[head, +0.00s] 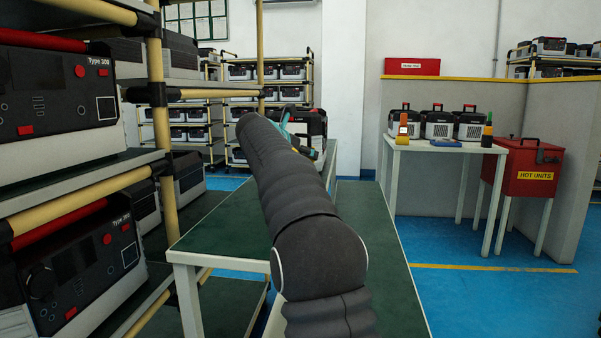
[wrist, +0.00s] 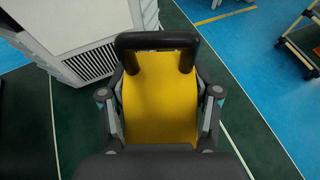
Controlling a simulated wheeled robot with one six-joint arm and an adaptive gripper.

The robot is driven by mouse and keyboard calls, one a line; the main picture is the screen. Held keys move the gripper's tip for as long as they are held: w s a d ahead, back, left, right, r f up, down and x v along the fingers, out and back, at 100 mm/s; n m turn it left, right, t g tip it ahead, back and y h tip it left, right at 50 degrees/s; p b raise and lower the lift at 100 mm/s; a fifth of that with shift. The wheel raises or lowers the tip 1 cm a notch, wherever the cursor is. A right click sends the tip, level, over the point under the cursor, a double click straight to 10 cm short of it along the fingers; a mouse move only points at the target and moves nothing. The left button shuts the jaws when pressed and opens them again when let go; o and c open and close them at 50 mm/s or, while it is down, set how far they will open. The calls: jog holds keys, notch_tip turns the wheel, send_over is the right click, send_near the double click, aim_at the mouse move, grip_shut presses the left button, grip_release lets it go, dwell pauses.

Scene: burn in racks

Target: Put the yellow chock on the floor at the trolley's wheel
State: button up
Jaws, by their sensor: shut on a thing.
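The yellow chock (wrist: 160,100), with a black handle-like bar at its upper end, fills the middle of the wrist view. My gripper (wrist: 160,93) is shut on it, with a finger at each side. The chock is held over a dark green surface. In the head view my arm hides the chock and most of my gripper; only a teal part of the gripper shows. A yellow-framed trolley or rack (wrist: 297,40) shows at the upper right of the wrist view, cut off by the edge. I cannot make out its wheel clearly.
A vented pale unit (wrist: 95,62) stands beside the chock. Green-topped tables (head: 375,235) lie under my arm, and a loaded rack (head: 165,130) is close on the left. A white table (head: 440,148) and a red box (head: 525,170) stand right. Blue floor between is clear.

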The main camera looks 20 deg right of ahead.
jog(key=w+f, duration=0.1)
jog(key=w+d+f, duration=0.1)
jog(key=w, duration=0.1)
jog(key=shift+d, duration=0.15)
jog(key=shift+s+f+b, duration=0.1)
jog(key=shift+f+b, duration=0.9)
jog(key=shift+f, duration=0.9)
jog(key=o, duration=1.4)
jog(key=shift+f, duration=0.15)
